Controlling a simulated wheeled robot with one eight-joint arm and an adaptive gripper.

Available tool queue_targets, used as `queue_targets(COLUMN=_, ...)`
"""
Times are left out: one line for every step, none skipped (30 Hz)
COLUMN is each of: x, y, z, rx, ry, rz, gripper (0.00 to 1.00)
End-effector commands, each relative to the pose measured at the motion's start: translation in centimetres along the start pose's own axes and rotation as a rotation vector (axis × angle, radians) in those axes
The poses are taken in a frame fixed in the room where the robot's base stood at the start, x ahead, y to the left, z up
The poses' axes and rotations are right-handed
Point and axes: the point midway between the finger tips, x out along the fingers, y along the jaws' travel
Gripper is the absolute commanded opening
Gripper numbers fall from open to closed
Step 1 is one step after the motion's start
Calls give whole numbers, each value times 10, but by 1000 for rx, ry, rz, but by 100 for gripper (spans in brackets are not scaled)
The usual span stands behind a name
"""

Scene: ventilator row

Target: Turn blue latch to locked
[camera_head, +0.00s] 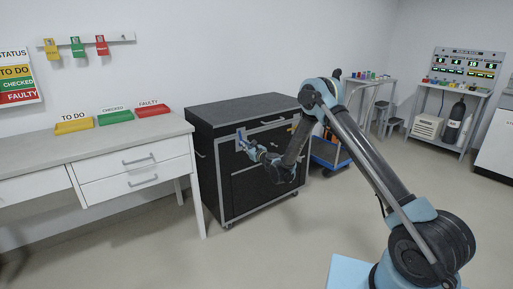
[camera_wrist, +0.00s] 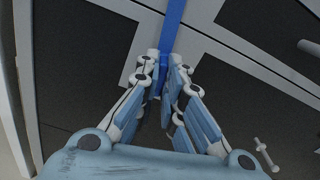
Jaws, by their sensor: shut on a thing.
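The blue latch (camera_wrist: 173,28) is a narrow blue bar at the top middle of the wrist view, on the front of a black cabinet (camera_head: 252,106). My gripper (camera_wrist: 166,62) is shut on the latch's lower end, with a fingertip on each side of it. In the head view the latch (camera_head: 240,135) is a small blue piece at the cabinet's upper left front, and my gripper (camera_head: 246,144) reaches it from the right. The part of the latch between the fingers is mostly hidden.
A white bench (camera_head: 150,133) with yellow, green and red trays stands left of the cabinet. A blue cart (camera_head: 326,152) is to its right, partly behind my arm. A shelf unit (camera_head: 462,88) stands at the far right. The floor in front of the cabinet is clear.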

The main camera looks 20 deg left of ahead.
Motion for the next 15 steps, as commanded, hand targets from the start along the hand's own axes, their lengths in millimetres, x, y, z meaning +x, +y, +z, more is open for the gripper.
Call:
queue_targets(x=2, y=7, z=2, rx=25, ry=-2, rz=9, gripper=0)
queue_targets(x=2, y=8, z=2, rx=43, ry=-2, rz=10, gripper=0)
queue_targets(x=2, y=9, z=2, rx=65, ry=-2, rz=11, gripper=0)
queue_targets(x=3, y=9, z=2, rx=82, ry=-2, rz=12, gripper=0)
queue_targets(x=3, y=10, z=2, rx=96, ry=-2, rz=12, gripper=0)
queue_targets(x=3, y=10, z=2, rx=114, ry=-2, rz=13, gripper=0)
queue_targets(x=3, y=10, z=2, rx=127, ry=-2, rz=13, gripper=0)
queue_targets(x=3, y=10, z=2, rx=139, ry=-2, rz=13, gripper=0)
queue_targets(x=3, y=10, z=2, rx=151, ry=-2, rz=13, gripper=0)
queue_targets(x=3, y=10, z=2, rx=160, ry=-1, rz=12, gripper=0)
queue_targets(x=3, y=9, z=2, rx=168, ry=-1, rz=12, gripper=0)
queue_targets(x=3, y=9, z=2, rx=176, ry=-1, rz=12, gripper=0)
queue_targets(x=3, y=9, z=2, rx=181, ry=-1, rz=12, gripper=0)
queue_targets(x=3, y=9, z=2, rx=185, ry=-1, rz=11, gripper=0)
queue_targets(x=3, y=9, z=3, rx=191, ry=-1, rz=12, gripper=0)
